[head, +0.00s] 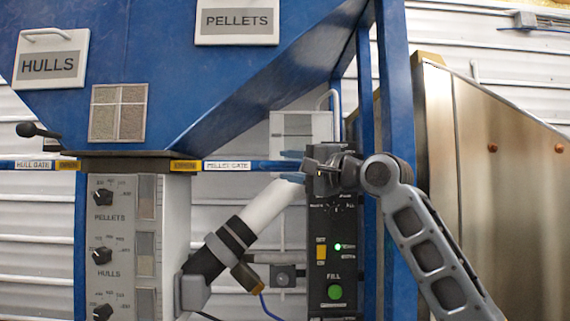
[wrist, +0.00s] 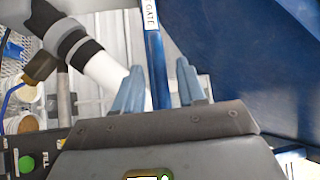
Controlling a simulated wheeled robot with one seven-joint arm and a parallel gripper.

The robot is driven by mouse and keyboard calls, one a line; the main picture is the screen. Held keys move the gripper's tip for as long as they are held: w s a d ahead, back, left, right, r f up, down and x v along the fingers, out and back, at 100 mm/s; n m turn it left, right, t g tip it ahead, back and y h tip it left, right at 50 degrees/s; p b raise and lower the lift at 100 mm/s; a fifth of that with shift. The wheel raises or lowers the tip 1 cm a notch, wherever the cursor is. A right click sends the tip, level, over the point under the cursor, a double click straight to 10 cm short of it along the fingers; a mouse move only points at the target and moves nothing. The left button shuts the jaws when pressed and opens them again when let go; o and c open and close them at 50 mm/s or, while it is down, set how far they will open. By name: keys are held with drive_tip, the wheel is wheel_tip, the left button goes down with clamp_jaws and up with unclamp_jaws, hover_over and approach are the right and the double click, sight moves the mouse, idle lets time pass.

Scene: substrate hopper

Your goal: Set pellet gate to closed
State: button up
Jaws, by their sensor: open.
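The PELLET GATE label (head: 227,165) is on a thin blue rail below the blue hopper in the head view. Part of this label (wrist: 150,14) also shows at the top of the wrist view. My gripper (head: 288,166) is at the right of the label, fingers pointing left, open. In the wrist view the blue rail (wrist: 156,62) runs between the spread blue fingers (wrist: 159,75), with gaps visible beside it; I cannot tell its depth. No pellet gate handle can be made out; my gripper and arm cover part of that area.
The HULL GATE label (head: 33,165) and a black ball-ended lever (head: 38,130) are at left. A white pipe (head: 270,205) slants below my gripper. A black control box (head: 333,255) with a green FILL button stands close beneath it. A blue post (head: 395,80) stands right.

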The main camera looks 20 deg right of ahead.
sight(256, 165)
drive_tip(key=shift+x, duration=1.1)
clamp_jaws()
